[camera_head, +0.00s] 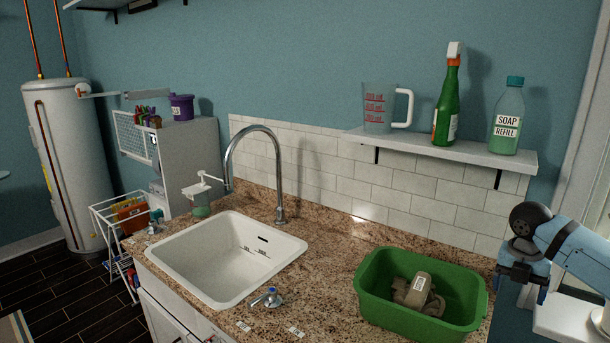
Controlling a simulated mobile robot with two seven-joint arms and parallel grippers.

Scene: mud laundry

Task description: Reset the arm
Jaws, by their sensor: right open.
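My right arm comes in from the right edge, light blue with dark joints. My left gripper and left arm are not in view.
A green tub (377,316) holding a grey-brown item (418,290) stands on the granite counter (322,270). A white sink (190,278) with a tall faucet (279,190) is at left. A wall shelf (470,158) carries a measuring cup, a green bottle and a soap refill bottle.

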